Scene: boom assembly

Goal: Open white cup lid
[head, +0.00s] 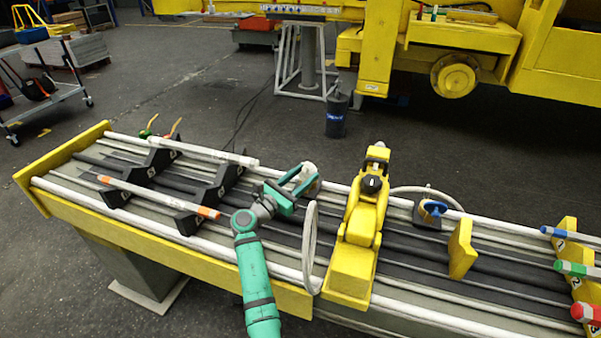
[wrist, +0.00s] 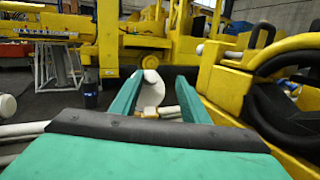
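My green gripper (head: 302,180) is over the middle of the long rail bench in the head view, left of the yellow machine. In the wrist view its two fingers (wrist: 157,100) stand apart with a gap between them. A white rounded piece, seemingly the cup lid (wrist: 151,80), shows between and beyond the fingertips, with a small tan part (wrist: 151,111) below it. The white piece also shows at the gripper's tip in the head view (head: 311,170). The cup body is mostly hidden, and I cannot tell whether the lid touches a finger.
Black holders (head: 205,200) carry white rods at left. A looped white hose (head: 309,250) hangs in front.

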